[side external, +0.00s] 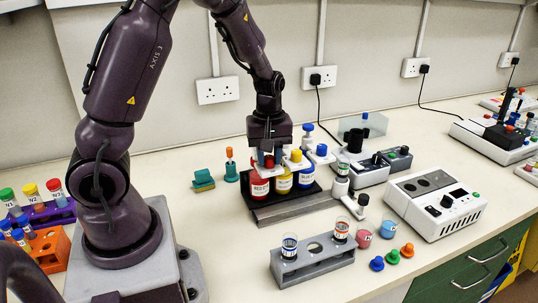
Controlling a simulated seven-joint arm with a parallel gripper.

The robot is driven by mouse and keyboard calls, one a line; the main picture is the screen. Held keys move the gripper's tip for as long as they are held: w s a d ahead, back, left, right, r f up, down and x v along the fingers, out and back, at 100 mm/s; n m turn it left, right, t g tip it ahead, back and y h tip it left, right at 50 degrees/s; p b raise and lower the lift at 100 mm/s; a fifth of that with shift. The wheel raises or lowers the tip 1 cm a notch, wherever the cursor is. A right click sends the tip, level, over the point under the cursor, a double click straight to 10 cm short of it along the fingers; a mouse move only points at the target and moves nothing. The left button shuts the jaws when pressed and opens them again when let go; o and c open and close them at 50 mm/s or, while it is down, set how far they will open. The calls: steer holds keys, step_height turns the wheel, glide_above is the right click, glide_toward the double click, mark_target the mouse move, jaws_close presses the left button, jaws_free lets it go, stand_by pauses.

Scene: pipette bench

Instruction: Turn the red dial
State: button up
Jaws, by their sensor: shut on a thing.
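My gripper (267,161) points down over the red bottle (259,187), the leftmost of three labelled bottles. Its jaws are shut at the top of this bottle, where the red dial sits; the fingers mostly hide the dial, so its angle cannot be read. The yellow bottle (284,183) and the blue bottle (306,178) stand upright to the right. The yellow dial (296,156) and the blue dial (321,150) show on their white tops. All three bottles stand on a dark tray (262,213).
A grey tube rack (312,267) stands in front, with loose coloured caps (392,257) beside it. A white device (436,203) is at right. A teal block (203,180) lies left of the bottles. Orange and purple tube racks (50,248) are far left.

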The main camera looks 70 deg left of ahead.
mark_target(269, 157)
steer(key=shift+m, duration=0.3)
steer(key=m, duration=0.4)
steer(key=shift+m, duration=1.6)
steer(key=o, duration=0.9)
steer(key=shift+r, duration=0.1)
step_height(269, 157, up, 13)
steer(key=shift+f, duration=0.1)
